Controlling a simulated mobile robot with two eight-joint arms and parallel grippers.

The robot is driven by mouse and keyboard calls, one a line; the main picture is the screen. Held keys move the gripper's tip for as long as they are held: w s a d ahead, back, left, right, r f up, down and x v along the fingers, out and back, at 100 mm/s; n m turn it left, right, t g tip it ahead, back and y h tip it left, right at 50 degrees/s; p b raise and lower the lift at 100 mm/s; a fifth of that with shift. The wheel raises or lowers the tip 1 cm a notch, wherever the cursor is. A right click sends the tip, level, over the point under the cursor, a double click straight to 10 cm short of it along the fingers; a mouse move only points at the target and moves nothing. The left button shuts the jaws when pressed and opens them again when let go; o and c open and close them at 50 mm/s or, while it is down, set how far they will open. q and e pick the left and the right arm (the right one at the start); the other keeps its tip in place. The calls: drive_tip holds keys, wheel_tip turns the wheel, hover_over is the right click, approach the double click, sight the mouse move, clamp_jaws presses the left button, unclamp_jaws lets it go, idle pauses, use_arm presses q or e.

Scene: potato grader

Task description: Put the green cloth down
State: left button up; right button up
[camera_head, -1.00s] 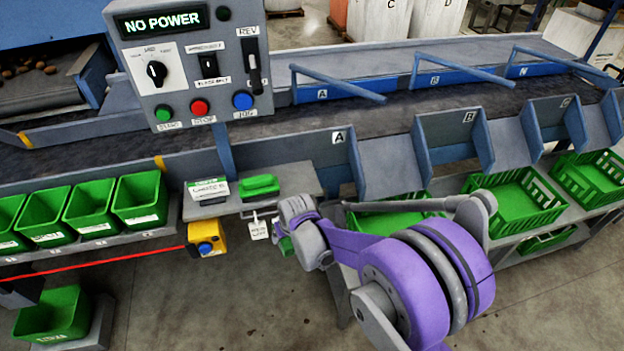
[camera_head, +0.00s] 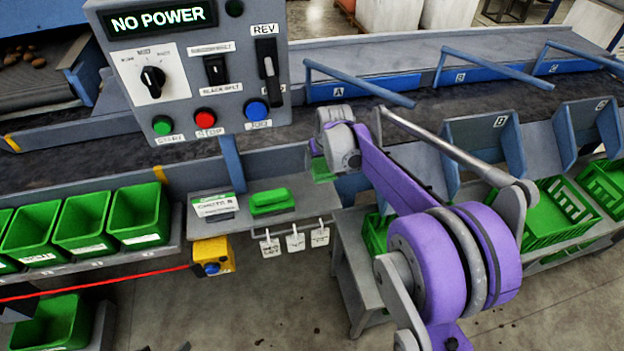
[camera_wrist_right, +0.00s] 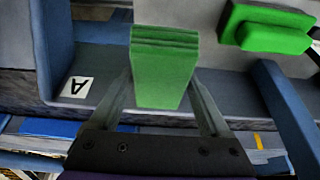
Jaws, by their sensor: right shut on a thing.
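The green cloth (camera_wrist_right: 164,70) is a folded, layered pad between the two fingers of my right gripper (camera_wrist_right: 163,84) in the right wrist view. The gripper is shut on it. In the head view a small part of the cloth (camera_head: 322,170) shows below my right wrist, by the chute marked A and right of the small grey shelf; the fingers are mostly hidden there. The cloth appears held in the air; its exact height over the surface behind it I cannot tell. My left gripper is not in view.
A green block with a handle (camera_head: 269,201) lies on the grey shelf (camera_head: 290,208), beside a label stand (camera_head: 214,206). Tags (camera_head: 295,241) hang from the shelf's front. A control panel (camera_head: 190,75) stands at the left. Green bins (camera_head: 140,217) line the lower left.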

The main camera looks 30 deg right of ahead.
hover_over(319, 188)
drive_tip(key=s, duration=0.2)
wheel_tip(319, 188, down, 5)
drive_tip(key=shift+w+a+f, duration=0.1)
drive_tip(key=shift+w, duration=0.05)
drive_tip(key=shift+w+f, duration=0.1)
drive_tip(key=shift+f, duration=2.2)
drive_tip(key=shift+f+b, duration=0.1)
drive_tip(key=shift+b, duration=0.25)
drive_tip(key=o, duration=1)
